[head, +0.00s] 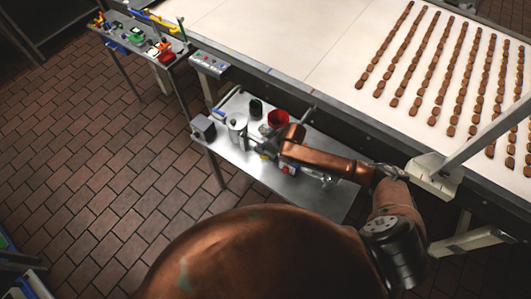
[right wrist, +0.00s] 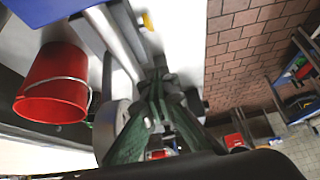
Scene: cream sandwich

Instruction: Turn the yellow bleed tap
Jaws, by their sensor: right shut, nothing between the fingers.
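The yellow bleed tap (right wrist: 148,21) shows at the top of the right wrist view, small and beside a grey metal pipe (right wrist: 118,40). I cannot make it out in the head view. My right gripper (right wrist: 159,78) is shut and empty, its fingertips together below the tap in that picture and apart from it. In the head view my right gripper (head: 262,148) is over the steel side table, close to a silver canister (head: 237,128); its tips are too small to tell apart there. My left gripper is not in view.
A red bucket (right wrist: 52,85) stands beside the gripper; it also shows in the head view (head: 279,118). A black cylinder (head: 255,107) and a grey box (head: 203,129) share the steel table (head: 222,157). The conveyor (head: 285,50) with rows of biscuits lies behind. Brick floor (head: 100,150) is open at left.

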